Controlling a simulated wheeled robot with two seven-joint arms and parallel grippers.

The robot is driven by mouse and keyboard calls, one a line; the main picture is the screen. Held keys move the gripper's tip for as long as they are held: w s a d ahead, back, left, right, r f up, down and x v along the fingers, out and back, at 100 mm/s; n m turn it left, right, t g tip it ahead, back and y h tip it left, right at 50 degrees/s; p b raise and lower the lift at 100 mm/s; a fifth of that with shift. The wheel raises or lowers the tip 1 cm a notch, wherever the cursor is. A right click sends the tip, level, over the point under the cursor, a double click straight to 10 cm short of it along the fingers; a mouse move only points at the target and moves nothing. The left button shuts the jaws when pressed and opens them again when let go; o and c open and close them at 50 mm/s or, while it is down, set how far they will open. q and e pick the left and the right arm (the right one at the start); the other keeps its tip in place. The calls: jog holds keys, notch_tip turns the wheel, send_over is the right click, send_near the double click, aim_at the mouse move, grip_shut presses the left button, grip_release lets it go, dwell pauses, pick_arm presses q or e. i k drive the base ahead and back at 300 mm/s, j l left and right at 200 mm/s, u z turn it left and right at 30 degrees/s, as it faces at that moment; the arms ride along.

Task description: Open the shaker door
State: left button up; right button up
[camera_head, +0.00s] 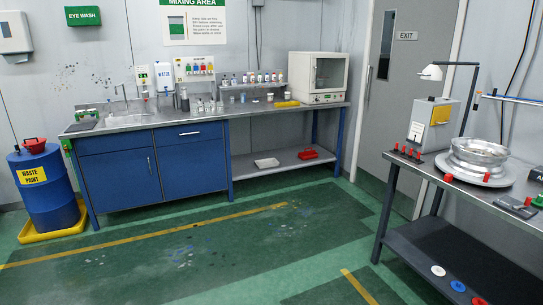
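A white box-shaped machine (304,78), which I take to be the shaker, stands at the right end of the steel bench. Its front has a white-framed window door (328,72) that looks closed. A strip with small controls (325,98) runs below the door. The inside is too small to make out. Neither of my grippers is in view.
The steel bench (260,112) runs along the back wall over blue cabinets (190,160). A dark table (460,190) at right holds a silver wheel (480,155) and a grey box (433,125). A blue drum (45,190) stands at left. The middle floor (220,255) is clear.

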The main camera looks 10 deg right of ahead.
aim_at(313, 57)
jog(key=i+l+z, duration=0.25)
jog(key=i, duration=0.2)
jog(key=i+l+z, duration=0.2)
jog(key=i, duration=0.25)
jog(key=i+l+z, duration=0.1)
jog(key=i+z, duration=0.15)
jog(key=i, duration=0.25)
jog(key=i+j+u, duration=0.15)
jog(key=i+u, duration=0.2)
jog(key=i, duration=0.25)
jog(key=i+u, duration=0.35)
jog(key=i, duration=0.25)
jog(key=i+l+u, duration=0.35)
jog(key=i, duration=0.25)
jog(key=i+j+z, duration=0.1)
jog(key=i+z, duration=0.25)
jog(key=i, duration=1.15)
jog(key=i+l+u, duration=0.3)
jog(key=i+l, duration=0.2)
jog(key=i+l+u, duration=0.15)
jog(key=l, duration=0.3)
jog(key=i+l+u, duration=0.15)
jog(key=i+l, duration=0.15)
jog(key=i+l+u, duration=0.15)
jog(key=l, duration=0.35)
jog(key=l+z, duration=0.15)
jog(key=l, duration=1.35)
